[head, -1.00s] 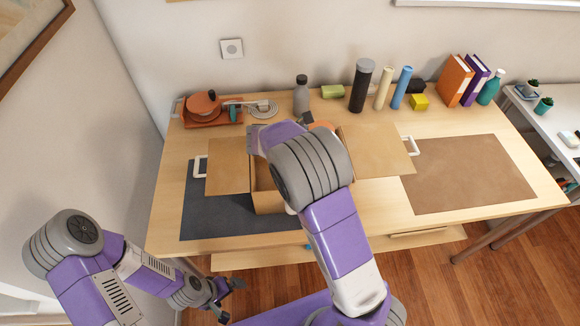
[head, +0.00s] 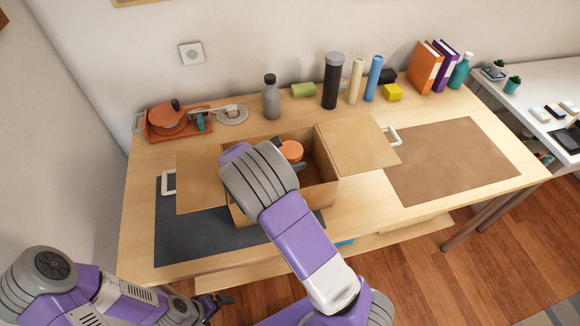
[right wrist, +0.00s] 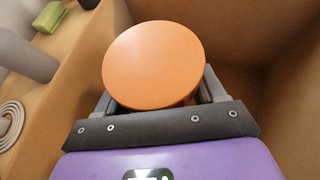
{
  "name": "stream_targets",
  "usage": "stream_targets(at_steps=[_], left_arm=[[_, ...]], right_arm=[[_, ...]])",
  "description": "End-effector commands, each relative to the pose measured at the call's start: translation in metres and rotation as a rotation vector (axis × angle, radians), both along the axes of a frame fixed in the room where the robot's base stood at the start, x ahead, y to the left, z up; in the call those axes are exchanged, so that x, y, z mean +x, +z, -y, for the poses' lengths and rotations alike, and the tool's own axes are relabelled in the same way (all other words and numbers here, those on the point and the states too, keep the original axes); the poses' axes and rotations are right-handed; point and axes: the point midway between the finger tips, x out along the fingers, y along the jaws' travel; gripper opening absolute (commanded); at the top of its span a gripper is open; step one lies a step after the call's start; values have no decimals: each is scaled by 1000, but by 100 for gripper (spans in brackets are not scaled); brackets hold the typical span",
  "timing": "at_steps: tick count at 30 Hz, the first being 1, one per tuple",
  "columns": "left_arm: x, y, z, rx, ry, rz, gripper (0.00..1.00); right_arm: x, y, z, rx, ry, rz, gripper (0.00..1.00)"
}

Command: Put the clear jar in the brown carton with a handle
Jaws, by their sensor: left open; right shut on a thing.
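The brown carton (head: 325,163) stands open on the desk, flaps spread left and right, with a white handle at each side. My right gripper (head: 293,163) reaches down into it, partly hidden by its own arm. It is shut on the clear jar, whose round orange lid (head: 291,150) shows inside the carton opening. The lid (right wrist: 153,65) fills the middle of the right wrist view between the fingers (right wrist: 158,95), with carton walls around. The jar's body is hidden, so I cannot tell whether it touches the carton floor. My left gripper (head: 217,301) is open and empty, low in front of the desk.
A grey bottle (head: 271,97), a black tumbler (head: 333,81), rolled tubes and binders (head: 425,67) stand along the back. An orange tray (head: 178,122) is at back left. A dark mat (head: 185,240) lies under the carton's left; a brown mat (head: 450,160) at right is clear.

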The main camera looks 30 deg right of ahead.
Motion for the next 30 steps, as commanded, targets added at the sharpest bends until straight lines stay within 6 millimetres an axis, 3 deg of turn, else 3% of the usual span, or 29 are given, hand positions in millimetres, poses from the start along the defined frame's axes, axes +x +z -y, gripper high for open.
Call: stream_targets(at_steps=[5, 17, 18, 21, 23, 30], left_arm=[[0, -9, 0, 0, 0, 0, 99], [0, -10, 0, 0, 0, 0, 99], [0, -10, 0, 0, 0, 0, 99], [0, -10, 0, 0, 0, 0, 99], [0, -10, 0, 0, 0, 0, 99], [0, -10, 0, 0, 0, 0, 99]], right_arm=[[0, -27, 1, -1, 0, -2, 29], [0, -31, 0, -1, 0, -1, 29], [0, -31, 0, 0, 0, -1, 74], [0, -31, 0, 0, 0, -1, 89], [0, -31, 0, 0, 0, -1, 96], [0, -30, 0, 0, 0, -1, 96]])
